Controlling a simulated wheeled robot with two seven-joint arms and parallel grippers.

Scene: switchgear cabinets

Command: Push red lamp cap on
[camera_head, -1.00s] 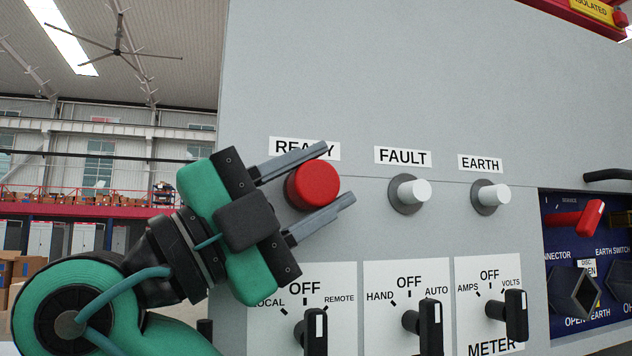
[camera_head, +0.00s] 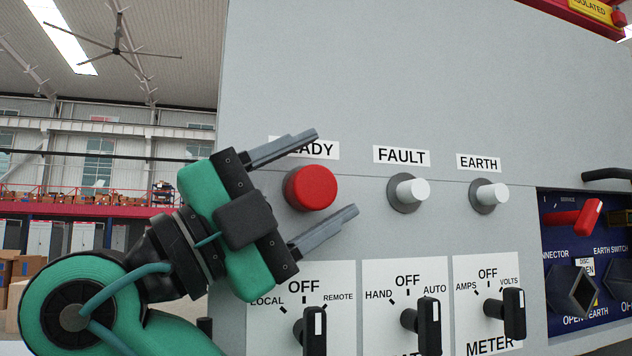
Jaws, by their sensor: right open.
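The red lamp cap (camera_head: 311,188) is on the grey panel under the READY label (camera_head: 318,150). It looks seated at the lamp position, but its contact with the panel cannot be seen clearly. A gap shows between each finger and the cap. The upper finger covers part of the READY label.
White lamps under FAULT (camera_head: 412,190) and EARTH (camera_head: 490,194) stick out to the right. Below are black rotary switches (camera_head: 314,330), (camera_head: 428,325) and (camera_head: 513,313). A blue panel with a red handle (camera_head: 588,218) is at far right.

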